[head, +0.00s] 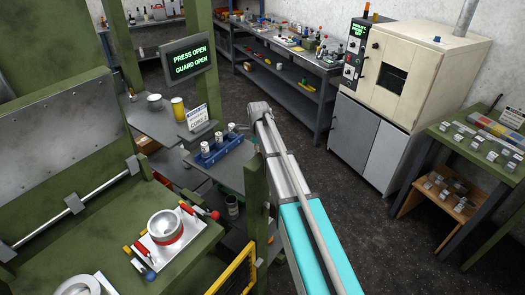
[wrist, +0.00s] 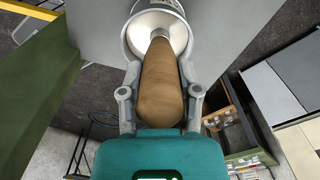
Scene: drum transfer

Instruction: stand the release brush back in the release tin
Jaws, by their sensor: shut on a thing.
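In the wrist view, my gripper (wrist: 160,75) is shut on the wooden handle of the release brush (wrist: 160,88). The brush's pale metal ferrule points away from me toward a round, metal-rimmed tin with a whitish inside (wrist: 133,27). I take this to be the release tin. The ferrule overlaps the tin's opening, and the bristles are hidden. I cannot tell whether the brush end is inside the tin or above it. In the head view my gripper and the brush are hidden behind my arm and the green post.
A blue rack with white-capped bottles (head: 220,150) stands on a grey table near the green post (head: 256,195). A yellow container (head: 178,109) and a label stand (head: 198,119) are farther left. The press (head: 65,140) stands at left. Dark open floor lies right of my arm.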

